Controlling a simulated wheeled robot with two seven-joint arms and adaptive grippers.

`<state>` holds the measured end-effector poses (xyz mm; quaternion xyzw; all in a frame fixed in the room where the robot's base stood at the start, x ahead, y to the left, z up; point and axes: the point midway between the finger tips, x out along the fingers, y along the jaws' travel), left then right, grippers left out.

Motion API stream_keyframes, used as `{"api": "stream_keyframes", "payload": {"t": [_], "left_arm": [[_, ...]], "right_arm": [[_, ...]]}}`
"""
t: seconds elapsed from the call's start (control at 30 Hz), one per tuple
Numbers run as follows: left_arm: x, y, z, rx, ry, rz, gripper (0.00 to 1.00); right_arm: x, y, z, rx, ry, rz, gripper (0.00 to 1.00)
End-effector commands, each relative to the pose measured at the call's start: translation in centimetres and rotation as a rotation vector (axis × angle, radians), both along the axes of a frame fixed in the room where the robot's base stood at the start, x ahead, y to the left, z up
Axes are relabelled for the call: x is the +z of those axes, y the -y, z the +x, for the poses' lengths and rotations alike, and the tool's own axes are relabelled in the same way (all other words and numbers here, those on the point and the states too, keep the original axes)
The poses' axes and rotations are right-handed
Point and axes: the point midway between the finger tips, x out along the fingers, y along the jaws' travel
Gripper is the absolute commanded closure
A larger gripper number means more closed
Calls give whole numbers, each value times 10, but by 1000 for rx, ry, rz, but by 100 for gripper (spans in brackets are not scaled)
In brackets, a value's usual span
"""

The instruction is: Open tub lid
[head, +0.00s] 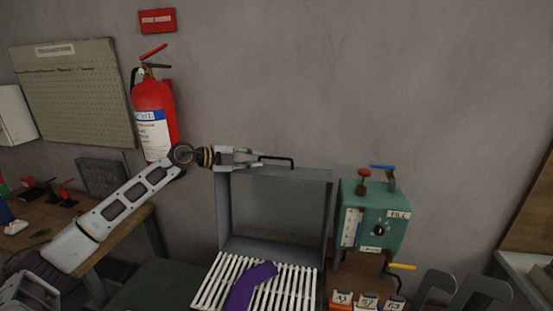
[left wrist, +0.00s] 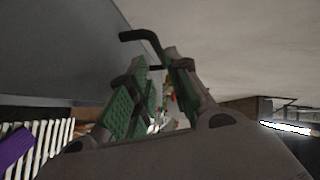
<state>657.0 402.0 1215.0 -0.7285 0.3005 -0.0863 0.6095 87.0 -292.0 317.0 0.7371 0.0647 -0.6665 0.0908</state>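The grey tub lid (head: 278,208) stands upright against the wall side, behind a white slatted rack (head: 208,292). A black bar handle (head: 280,158) sits at its top edge and also shows in the left wrist view (left wrist: 137,36). My left gripper (head: 254,159) is at the left end of this handle. In the left wrist view its green-padded fingers (left wrist: 160,66) converge at the tips with the dark bar between them, so it looks shut on the handle. A purple sock (head: 248,286) lies on the rack. My right gripper is not in view.
A green control box (head: 376,218) with a red knob, blue lever and yellow lever stands right of the lid. A red fire extinguisher (head: 155,112) hangs behind my left arm. A wooden bench (head: 128,232) is at left. Small labelled bins (head: 366,301) are at lower right.

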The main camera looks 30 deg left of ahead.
Motion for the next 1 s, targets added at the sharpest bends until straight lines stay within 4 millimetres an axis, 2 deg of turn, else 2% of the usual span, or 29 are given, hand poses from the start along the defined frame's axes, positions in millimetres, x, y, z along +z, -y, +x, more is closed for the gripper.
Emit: {"api": "stream_keyframes", "payload": {"t": [0.2,0.6,1.0], "left_arm": [[-1,7,9,-2,2,0,81],[-7,20,29,-1,1,-2,81],[-14,38,54,-2,2,0,81]], "right_arm": [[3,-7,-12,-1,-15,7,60],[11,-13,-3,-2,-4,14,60],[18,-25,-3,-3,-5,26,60]]}}
